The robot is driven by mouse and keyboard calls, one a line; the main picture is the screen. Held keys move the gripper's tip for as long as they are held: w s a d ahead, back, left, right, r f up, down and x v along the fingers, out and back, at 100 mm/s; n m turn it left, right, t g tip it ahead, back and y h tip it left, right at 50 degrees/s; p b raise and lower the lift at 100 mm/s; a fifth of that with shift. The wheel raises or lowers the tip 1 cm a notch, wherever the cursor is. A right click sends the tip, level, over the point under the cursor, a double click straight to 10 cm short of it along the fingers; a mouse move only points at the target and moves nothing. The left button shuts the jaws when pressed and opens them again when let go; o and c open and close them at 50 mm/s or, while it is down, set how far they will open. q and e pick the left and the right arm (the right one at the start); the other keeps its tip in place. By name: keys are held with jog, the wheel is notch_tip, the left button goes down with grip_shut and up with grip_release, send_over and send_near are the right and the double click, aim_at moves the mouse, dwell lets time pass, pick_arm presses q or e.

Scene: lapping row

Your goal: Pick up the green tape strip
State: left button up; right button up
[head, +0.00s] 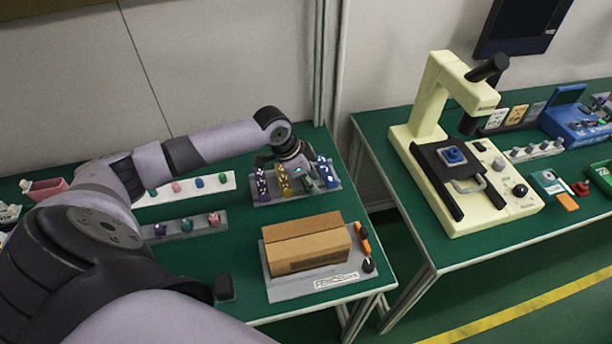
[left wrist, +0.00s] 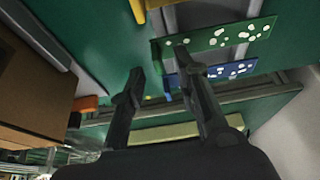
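The green tape strip (left wrist: 225,37) with white spots stands out in the left wrist view, in a grey holder. In the head view it is mostly hidden behind my left gripper (head: 305,180). In the left wrist view my left gripper (left wrist: 159,60) has its two dark fingers apart with nothing between them. The tip of the right-hand finger is close to the green strip's near end; I cannot tell whether they touch. A blue strip (left wrist: 228,70) lies beside the green one. My right gripper is not in view.
The holder also has a purple strip (head: 262,184) and a yellow strip (head: 284,180). A brown box (head: 310,247) sits on a grey plate in front. Racks with small coloured pieces stand to the left. A cream machine (head: 430,120) stands on the right table, across a gap.

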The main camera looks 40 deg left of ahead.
pick_arm(q)
jog(key=shift+w+d+f, duration=0.1)
jog(key=shift+f, duration=0.25)
jog(key=shift+c, duration=0.3)
grip_shut()
jog(key=shift+r, duration=0.1)
